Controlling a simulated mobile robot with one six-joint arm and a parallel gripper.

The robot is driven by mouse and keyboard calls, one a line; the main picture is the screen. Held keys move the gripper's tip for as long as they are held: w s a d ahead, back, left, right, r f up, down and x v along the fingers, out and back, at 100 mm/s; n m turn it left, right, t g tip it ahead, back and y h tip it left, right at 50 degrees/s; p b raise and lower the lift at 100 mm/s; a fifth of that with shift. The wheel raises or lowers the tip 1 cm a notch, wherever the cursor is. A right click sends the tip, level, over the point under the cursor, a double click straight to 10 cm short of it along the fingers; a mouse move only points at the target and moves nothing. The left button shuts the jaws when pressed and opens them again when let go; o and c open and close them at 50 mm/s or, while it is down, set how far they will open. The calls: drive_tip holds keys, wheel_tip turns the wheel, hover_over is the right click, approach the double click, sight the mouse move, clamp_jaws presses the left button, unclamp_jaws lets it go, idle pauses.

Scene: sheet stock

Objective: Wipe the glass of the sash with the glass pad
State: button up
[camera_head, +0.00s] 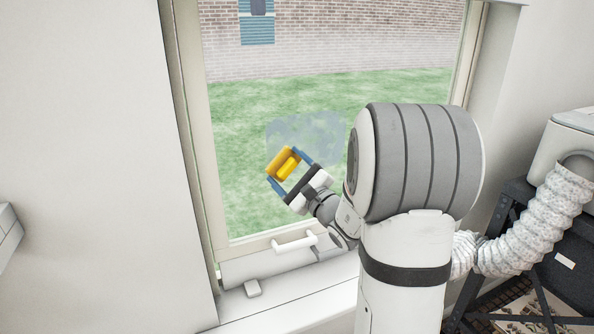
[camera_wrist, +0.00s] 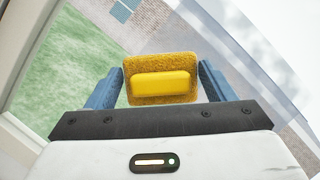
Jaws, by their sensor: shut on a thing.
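The glass pad (camera_head: 283,163) is a yellow block with a brighter yellow grip. My gripper (camera_head: 289,172) is shut on it, with a blue finger on each side. In the wrist view the pad (camera_wrist: 160,80) sits between the blue fingers of my gripper (camera_wrist: 160,88). The pad is at or close to the glass; I cannot tell if it touches. The sash (camera_head: 195,130) has a pale frame around the glass (camera_head: 240,190). A hazy grey-blue patch (camera_head: 310,130) shows on the glass behind and right of the pad. My arm hides the lower right of the sash.
A white handle (camera_head: 294,243) sticks out at the sash's bottom rail. At right a ribbed hose (camera_head: 520,235) runs by a dark stand (camera_head: 500,220).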

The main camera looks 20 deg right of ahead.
drive_tip(key=shift+a+f+b, duration=0.3)
drive_tip(key=shift+a, duration=0.25)
drive_tip(key=shift+a+f+b, duration=0.3)
drive_tip(key=shift+a, duration=0.2)
drive_tip(key=shift+w+d+b, duration=0.2)
drive_tip(key=shift+d+b, duration=0.9)
drive_tip(key=shift+d, duration=7.95)
drive_tip(key=shift+r, duration=0.1)
drive_tip(key=shift+r+p, duration=1.4)
drive_tip(key=shift+r, duration=1.2)
